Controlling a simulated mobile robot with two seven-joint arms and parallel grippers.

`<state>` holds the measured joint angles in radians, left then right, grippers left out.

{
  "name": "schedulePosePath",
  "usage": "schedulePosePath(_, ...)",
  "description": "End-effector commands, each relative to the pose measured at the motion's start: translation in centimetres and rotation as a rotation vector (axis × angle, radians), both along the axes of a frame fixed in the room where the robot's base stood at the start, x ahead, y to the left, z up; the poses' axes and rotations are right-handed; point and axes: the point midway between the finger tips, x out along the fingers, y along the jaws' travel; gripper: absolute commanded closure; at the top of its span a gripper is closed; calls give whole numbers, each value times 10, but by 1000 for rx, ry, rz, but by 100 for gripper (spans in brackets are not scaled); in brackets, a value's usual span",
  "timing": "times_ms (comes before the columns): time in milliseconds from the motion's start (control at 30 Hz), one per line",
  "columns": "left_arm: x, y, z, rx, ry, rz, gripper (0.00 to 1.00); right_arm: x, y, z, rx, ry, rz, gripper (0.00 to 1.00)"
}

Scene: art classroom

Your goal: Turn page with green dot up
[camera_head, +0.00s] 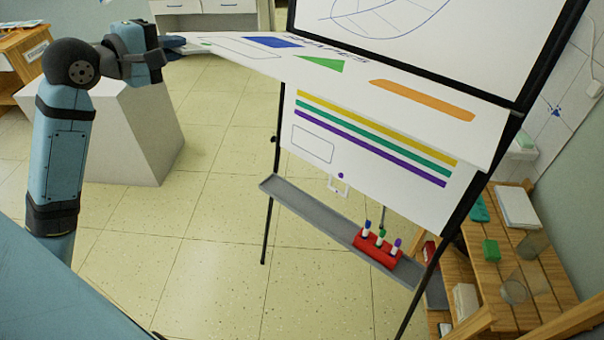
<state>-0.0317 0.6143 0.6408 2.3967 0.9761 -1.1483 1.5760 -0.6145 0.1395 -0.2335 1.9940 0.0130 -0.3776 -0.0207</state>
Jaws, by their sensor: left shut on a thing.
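A white page (345,72) with a blue rectangle, a green triangle and an orange bar is lifted away from the easel (531,85), its left end raised. My left gripper (180,44) is shut on that page's left corner. Below it hangs another page (365,150) with yellow, green and purple stripes and a purple dot (340,176) at its lower edge. Above, a page (390,18) with a leaf outline lies folded back on the easel, partly cut off by the frame. My right gripper is not in view.
The easel's grey tray (310,212) carries a red marker holder (378,248) with several markers. A wooden shelf (505,255) with jars and boxes stands at the right. A white block (130,130) stands behind my left arm. The tiled floor between is clear.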

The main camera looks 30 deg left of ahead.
Motion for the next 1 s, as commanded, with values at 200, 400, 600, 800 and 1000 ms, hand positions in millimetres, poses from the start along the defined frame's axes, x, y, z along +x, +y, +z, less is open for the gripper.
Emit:
schedulePosePath(200,0,-1,2,-1,-2,-3,100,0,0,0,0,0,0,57)
schedulePosePath(400,2,-1,6,1,-3,-3,100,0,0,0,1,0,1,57)
schedulePosePath(600,9,-2,23,3,-4,-4,100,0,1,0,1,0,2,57)
schedulePosePath(800,16,-3,39,3,-3,-4,100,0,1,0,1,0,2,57)
schedulePosePath(1000,23,-4,56,2,-2,-3,100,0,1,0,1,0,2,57)
